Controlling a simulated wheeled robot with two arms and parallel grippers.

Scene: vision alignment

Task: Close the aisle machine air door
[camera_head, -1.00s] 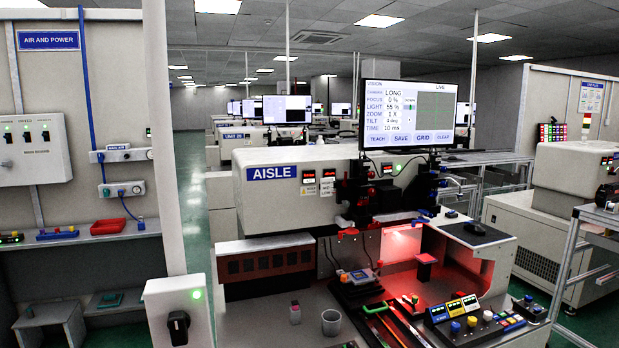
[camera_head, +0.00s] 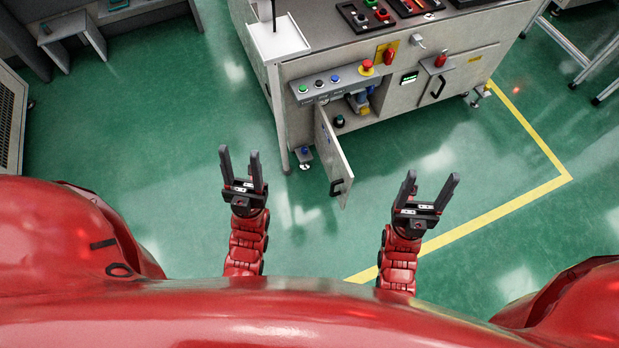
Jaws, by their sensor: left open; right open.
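The air door (camera_head: 332,158) is a light grey panel on the lower front of the aisle machine (camera_head: 440,62). It stands swung open toward me, with a black handle (camera_head: 337,187) near its free lower end. The opening behind it shows a blue and grey fitting (camera_head: 359,101) and a dark round part (camera_head: 339,121). My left gripper (camera_head: 240,158) is open and empty, to the left of the door and apart from it. My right gripper (camera_head: 433,183) is open and empty, to the right of the door and apart from it.
A button strip (camera_head: 330,86) and a red emergency button (camera_head: 367,66) sit above the opening. A white stand (camera_head: 278,38) with a thin leg is left of the door. A closed door with a black handle (camera_head: 438,86) is further right. Green floor (camera_head: 160,120) in front is clear.

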